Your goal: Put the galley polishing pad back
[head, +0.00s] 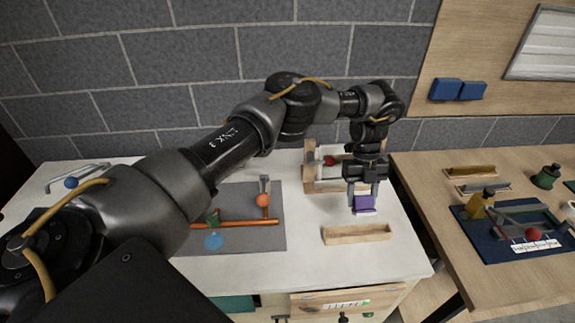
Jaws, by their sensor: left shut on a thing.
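My left gripper (361,188) points down over the right part of the white counter. It is shut on a small purple block (365,206), which looks like the polishing pad. The pad appears held above the counter, just behind a shallow, light wooden tray (345,238). The tray's inside looks empty from here. My right gripper is not in view.
A wooden rack (311,178) with a red knob stands behind the gripper. Left of it, a grey mat (268,240) carries an orange bar, an orange ball and a blue disc. A wooden table (440,225) with a navy mat (487,240) and tools stands at right.

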